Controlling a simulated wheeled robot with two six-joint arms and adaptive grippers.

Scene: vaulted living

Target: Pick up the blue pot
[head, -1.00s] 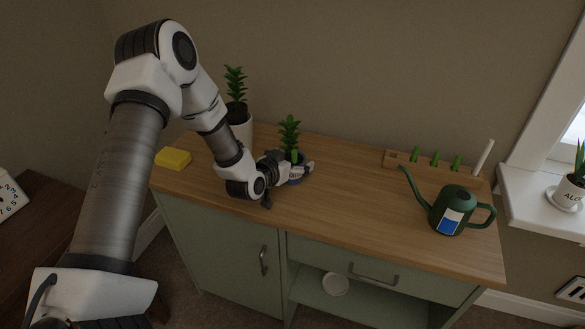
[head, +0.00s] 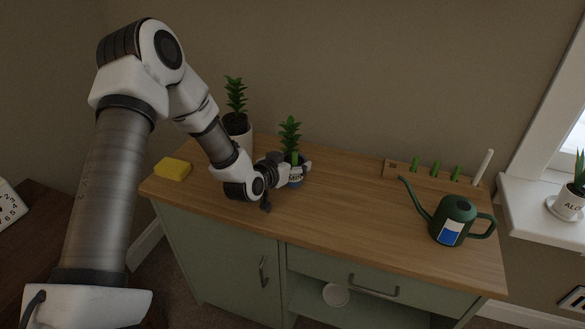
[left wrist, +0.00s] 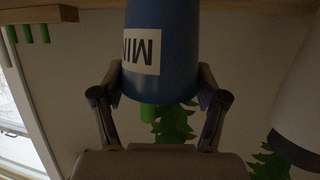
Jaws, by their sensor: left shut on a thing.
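The blue pot (head: 295,184) with a green plant (head: 290,133) is near the back of the wooden counter, left of its middle. In the left wrist view the blue pot (left wrist: 180,75) appears upside down, with a white label of dark letters and leaves below its rim. My left gripper (head: 298,168) is shut on the pot; in the left wrist view its fingers (left wrist: 160,98) press on both sides near the rim. The pot's base is cut off in the wrist view, and any gap under it is hard to tell. My right gripper is not in view.
A white pot (head: 238,126) with a plant stands behind my left wrist. A yellow sponge (head: 173,168) lies at the counter's left end. A green watering can (head: 452,218) and a wooden rack (head: 400,168) are on the right. The counter's middle (head: 360,215) is clear.

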